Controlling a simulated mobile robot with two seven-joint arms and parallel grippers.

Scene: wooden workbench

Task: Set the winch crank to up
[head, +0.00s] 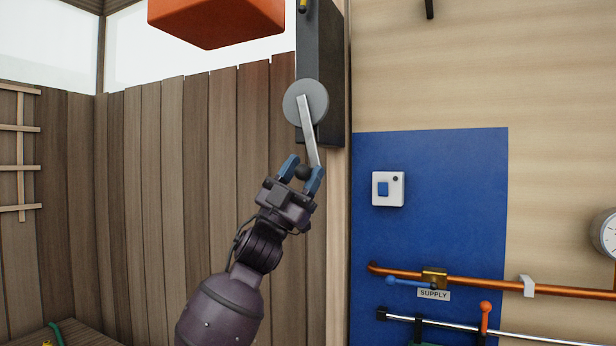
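The winch crank has a round grey hub (305,102) on a dark upright plate (321,60). Its flat metal arm (309,135) hangs down from the hub, tilted slightly right in the picture. A dark round knob (303,172) is at the arm's lower end. My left gripper (302,173) reaches up from below, with one blue fingertip on each side of the knob. The knob fills the gap between the fingers, and they look closed on it. My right gripper is not in the head view.
An orange block (217,20) hangs at the upper left. To the right, a blue panel (440,230) carries a white switch box (388,189), and a copper pipe (470,283) with a blue-handled valve crosses it. A plank fence (165,180) stands behind my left arm.

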